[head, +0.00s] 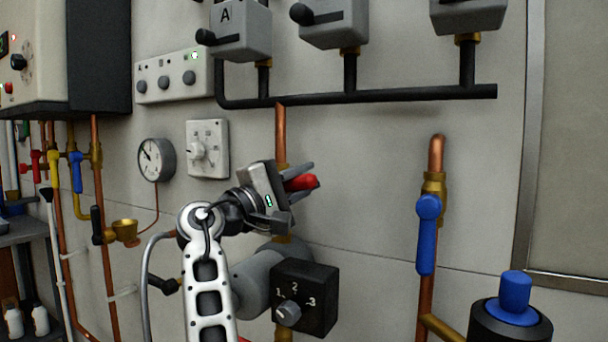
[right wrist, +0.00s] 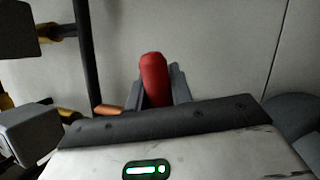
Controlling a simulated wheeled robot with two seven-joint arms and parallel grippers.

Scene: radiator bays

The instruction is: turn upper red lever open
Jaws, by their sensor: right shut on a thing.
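The upper red lever (head: 301,183) is on the vertical copper pipe (head: 281,132) in the middle of the head view. Its visible handle points right, roughly across the pipe. My right gripper (head: 306,182) is shut on the handle, with one finger on each side. In the right wrist view the red handle (right wrist: 153,80) stands between the two grey fingers (right wrist: 155,88). The lever's pivot and valve body are hidden behind my gripper. My left gripper is not in view.
Below my gripper is a black box with a numbered knob (head: 304,297). A blue lever (head: 427,235) hangs along another copper pipe at right. A dial gauge (head: 156,160) and a thermostat plate (head: 207,149) are at left. A black pipe (head: 380,96) runs above.

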